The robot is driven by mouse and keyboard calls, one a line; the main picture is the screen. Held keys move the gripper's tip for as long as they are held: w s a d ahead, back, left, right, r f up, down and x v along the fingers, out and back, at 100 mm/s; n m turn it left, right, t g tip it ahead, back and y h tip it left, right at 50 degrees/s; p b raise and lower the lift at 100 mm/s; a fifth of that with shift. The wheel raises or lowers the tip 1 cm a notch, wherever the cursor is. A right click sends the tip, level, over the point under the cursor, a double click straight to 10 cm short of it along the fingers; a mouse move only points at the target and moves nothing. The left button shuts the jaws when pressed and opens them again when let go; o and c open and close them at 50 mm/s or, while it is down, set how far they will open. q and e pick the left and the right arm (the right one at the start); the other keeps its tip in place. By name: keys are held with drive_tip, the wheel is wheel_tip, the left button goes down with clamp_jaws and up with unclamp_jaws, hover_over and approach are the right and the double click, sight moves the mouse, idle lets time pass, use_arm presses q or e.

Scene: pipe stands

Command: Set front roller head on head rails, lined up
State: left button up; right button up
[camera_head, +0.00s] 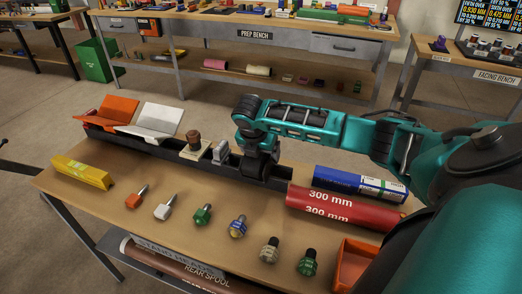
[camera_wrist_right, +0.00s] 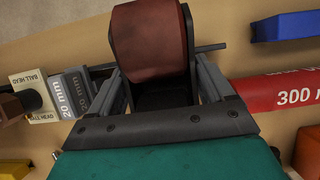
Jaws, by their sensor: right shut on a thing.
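My right gripper (camera_wrist_right: 165,75) is shut on a roller head, which has a dark red-brown roller (camera_wrist_right: 150,38) in a black frame. In the head view the gripper (camera_head: 260,150) is over the right part of the long black rail (camera_head: 277,172) on the bench. My gripper largely hides the roller head there, so I cannot tell whether it touches the rail or how it lines up. The ball head block (camera_head: 193,149) and a grey 20 mm block (camera_head: 221,153) stand along the rail to the left; they also show in the wrist view. My left gripper is not in view.
Red 300 mm (camera_head: 340,207) and blue (camera_head: 360,184) pieces lie right of the gripper. An orange bin (camera_head: 355,265) is at the front right. Several coloured plugs line the front, with a yellow block (camera_head: 83,172) at left. Orange (camera_head: 118,109) and white (camera_head: 160,118) plates are at the rail's left end.

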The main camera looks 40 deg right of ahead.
drive_tip(key=o, duration=1.4)
drive_tip(key=shift+o, duration=0.9)
drive_tip(key=shift+f, duration=0.1)
drive_tip(key=shift+v, duration=3.1)
drive_tip(key=shift+a, duration=0.1)
drive_tip(key=v, duration=1.2)
drive_tip(key=shift+s+a+r, duration=0.2)
drive_tip(key=shift+r, duration=0.15)
